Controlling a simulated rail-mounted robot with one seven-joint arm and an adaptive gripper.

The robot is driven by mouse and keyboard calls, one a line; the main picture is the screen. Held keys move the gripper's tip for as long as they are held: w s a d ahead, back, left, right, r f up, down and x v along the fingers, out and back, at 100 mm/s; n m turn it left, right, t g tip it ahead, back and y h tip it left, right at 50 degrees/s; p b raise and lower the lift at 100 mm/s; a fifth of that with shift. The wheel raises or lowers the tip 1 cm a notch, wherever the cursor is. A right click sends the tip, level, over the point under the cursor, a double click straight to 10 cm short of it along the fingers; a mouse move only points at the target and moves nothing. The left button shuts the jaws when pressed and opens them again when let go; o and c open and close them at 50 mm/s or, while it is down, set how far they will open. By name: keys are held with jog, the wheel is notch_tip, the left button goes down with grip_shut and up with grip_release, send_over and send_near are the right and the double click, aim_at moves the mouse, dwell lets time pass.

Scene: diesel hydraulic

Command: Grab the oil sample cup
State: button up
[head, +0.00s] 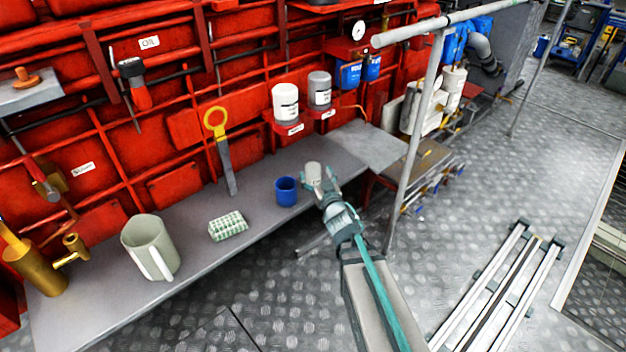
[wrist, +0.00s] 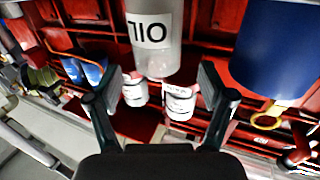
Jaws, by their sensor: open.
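The oil sample cup (head: 313,174) is a small pale cup standing on the grey bench (head: 190,235), to the right of a blue cup (head: 286,191). In the wrist view the sample cup (wrist: 155,38) is clear grey with a white label reading OIL, upside down in that picture. My gripper (head: 322,185) is open at the cup's near right side. In the wrist view its fingers (wrist: 158,85) spread to either side below the cup, with no visible grip on it. I cannot tell whether the fingertips reach around the cup.
The blue cup (wrist: 275,50) stands close beside the sample cup. A checked cloth (head: 228,226), a pale jug (head: 150,247) and a brass oil can (head: 38,267) are farther left. White and grey jars (head: 285,102) sit on red brackets behind. A grey rail post (head: 416,150) stands right of my gripper.

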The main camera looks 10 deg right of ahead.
aim_at(313, 163)
jog(key=w, duration=0.4)
jog(key=shift+a, duration=0.15)
jog(key=shift+s, duration=0.1)
jog(key=c, duration=1.2)
jog(key=shift+o, duration=0.2)
jog(key=shift+r, duration=0.1)
jog(key=shift+r+p, duration=0.3)
jog(key=shift+r, duration=0.5)
jog(key=s+r+p, duration=0.5)
jog(key=r+p, duration=0.2)
jog(key=r, duration=0.1)
jog(key=shift+s+d, duration=0.3)
jog(key=shift+s, duration=0.05)
